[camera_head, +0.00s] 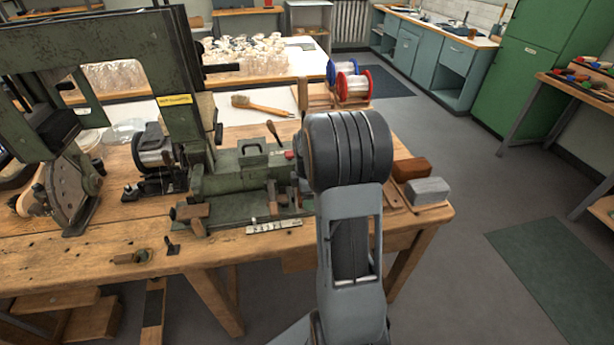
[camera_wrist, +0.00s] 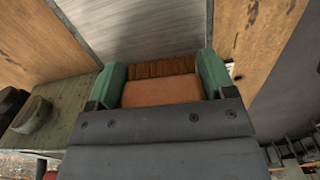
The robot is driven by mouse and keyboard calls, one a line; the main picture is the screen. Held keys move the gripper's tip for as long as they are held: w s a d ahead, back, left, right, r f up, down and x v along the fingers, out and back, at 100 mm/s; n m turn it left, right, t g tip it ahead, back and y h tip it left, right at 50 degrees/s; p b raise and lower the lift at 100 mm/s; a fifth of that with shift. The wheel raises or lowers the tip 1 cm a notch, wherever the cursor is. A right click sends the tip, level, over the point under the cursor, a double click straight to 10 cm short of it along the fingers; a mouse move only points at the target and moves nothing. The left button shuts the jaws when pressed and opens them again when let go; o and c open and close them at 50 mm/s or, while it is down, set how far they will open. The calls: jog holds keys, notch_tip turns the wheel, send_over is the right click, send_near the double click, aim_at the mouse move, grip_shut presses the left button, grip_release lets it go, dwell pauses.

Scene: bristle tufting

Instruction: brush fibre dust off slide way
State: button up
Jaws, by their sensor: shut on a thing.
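In the wrist view my gripper (camera_wrist: 164,75) has its two green finger pads closed on the sides of a brush (camera_wrist: 160,91). The brush has an orange-brown wooden block, with dark brown bristles at its far edge. A grey, streaked metal surface (camera_wrist: 140,28), which looks like the slide way, lies beyond the bristles. I cannot tell whether the bristles touch it, and no fibre dust is clear on it. In the head view the green machine (camera_head: 240,175) stands on the wooden bench, left of my arm. My gripper and the brush are hidden behind my arm there.
A hand brush (camera_head: 262,106) lies behind the machine. Red and blue wire spools (camera_head: 350,80) stand farther back. A brown block (camera_head: 411,168) and a grey block (camera_head: 427,188) sit at the right end of the bench (camera_head: 437,217).

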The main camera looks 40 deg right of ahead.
notch_tip(320, 180, up, 2)
jog(key=shift+d+r+p, duration=0.1)
jog(key=shift+r+p, duration=0.1)
jog(key=shift+p, duration=0.15)
jog(key=shift+s+r, duration=0.1)
jog(key=shift+r, duration=0.25)
notch_tip(320, 180, up, 5)
jog(key=p, duration=0.4)
